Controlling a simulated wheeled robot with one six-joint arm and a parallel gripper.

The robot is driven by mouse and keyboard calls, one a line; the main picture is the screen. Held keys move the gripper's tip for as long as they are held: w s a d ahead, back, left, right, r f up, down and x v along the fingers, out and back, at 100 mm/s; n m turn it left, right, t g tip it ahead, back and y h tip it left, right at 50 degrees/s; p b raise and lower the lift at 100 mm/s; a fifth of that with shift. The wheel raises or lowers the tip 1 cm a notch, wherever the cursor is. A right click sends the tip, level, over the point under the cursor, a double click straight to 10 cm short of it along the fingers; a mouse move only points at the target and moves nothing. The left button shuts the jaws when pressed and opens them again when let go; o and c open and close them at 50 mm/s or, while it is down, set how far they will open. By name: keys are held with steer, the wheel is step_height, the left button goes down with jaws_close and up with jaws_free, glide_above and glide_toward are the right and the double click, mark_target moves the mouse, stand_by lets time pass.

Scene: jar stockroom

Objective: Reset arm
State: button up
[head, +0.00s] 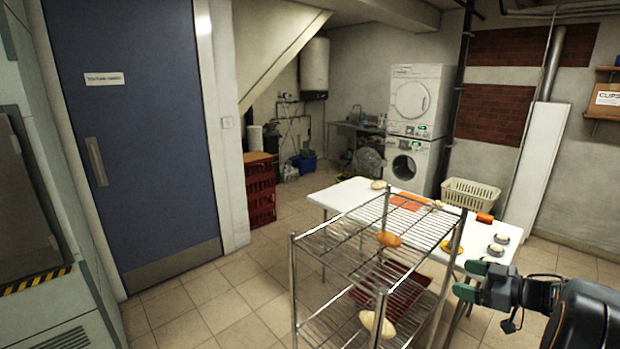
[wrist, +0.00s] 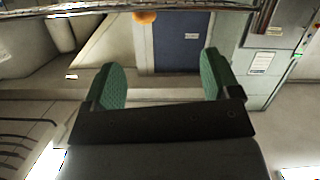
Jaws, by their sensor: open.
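My gripper (head: 466,280) is at the lower right in the head view, beside the right side of the wire rack. Its two green-padded fingers are apart with nothing between them. In the wrist view my gripper (wrist: 163,85) also shows open and empty, with a wire shelf edge and an orange-brown roundish item (wrist: 145,17) beyond it at the top. The arm is bent in from the lower right corner of the head view.
A metal wire rack (head: 345,240) with bread-like items (head: 388,239) stands close in front. Behind it is a white table (head: 340,195) with several small items. A blue door (head: 135,150) is at left. Tiled floor (head: 215,300) is clear between door and rack.

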steer(key=w+d+f+m+t+h, duration=0.25)
steer(key=d+m+h, duration=0.45)
steer(key=d+h, duration=0.4)
steer(key=s+a+f+m+g+h, duration=0.1)
steer(key=s+a+f+m+g, duration=0.15)
steer(key=s+a+g, duration=0.6)
steer(key=s+a+f+m+g, duration=0.25)
steer(key=s+a, duration=0.75)
steer(key=a, duration=0.5)
steer(key=s+a+r+n+t+y, duration=0.1)
steer(key=s+a+r+y, duration=0.1)
steer(key=a, duration=0.7)
steer(key=shift+s+a+r+n, duration=0.2)
steer(key=shift+s+r+n, duration=0.2)
steer(key=shift+s+r, duration=0.35)
